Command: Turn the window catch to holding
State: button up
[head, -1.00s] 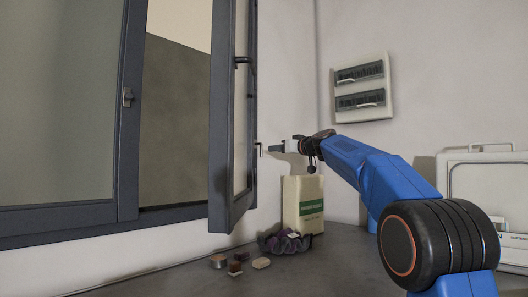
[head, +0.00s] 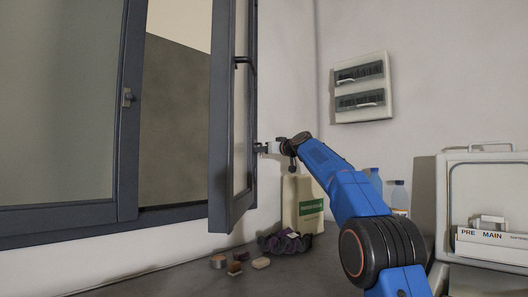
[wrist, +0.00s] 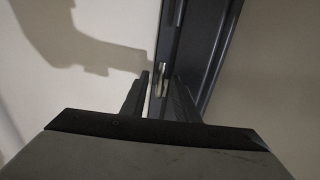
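The open window sash (head: 222,130) stands swung out, with a dark handle (head: 246,62) high on its edge. A small pale metal piece, which looks like the window catch (wrist: 159,80), shows in the wrist view beside the dark window frame. My gripper (head: 262,148) is at the frame's right side, at the catch's height, and covers the catch in the head view. In the wrist view my gripper (wrist: 159,84) is open, its dark fingers on either side of the catch, with gaps showing. I cannot tell whether either finger touches it.
A cream carton (head: 303,205), a dark crumpled cloth (head: 285,242) and several small blocks (head: 236,268) stand on the counter below. Bottles (head: 399,197) and a white case (head: 484,195) are at the right. A breaker box (head: 361,88) hangs on the wall.

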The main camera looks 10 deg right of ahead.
grip_shut()
jog(key=shift+m, duration=0.3)
jog(key=shift+s+a+r+m+g, duration=0.1)
jog(key=shift+s+a+m+g, duration=0.05)
jog(key=shift+m, duration=0.45)
jog(key=shift+s+a+r+m+g, duration=0.1)
jog(key=shift+a+m+g, duration=0.05)
jog(key=shift+m, duration=0.45)
grip_release()
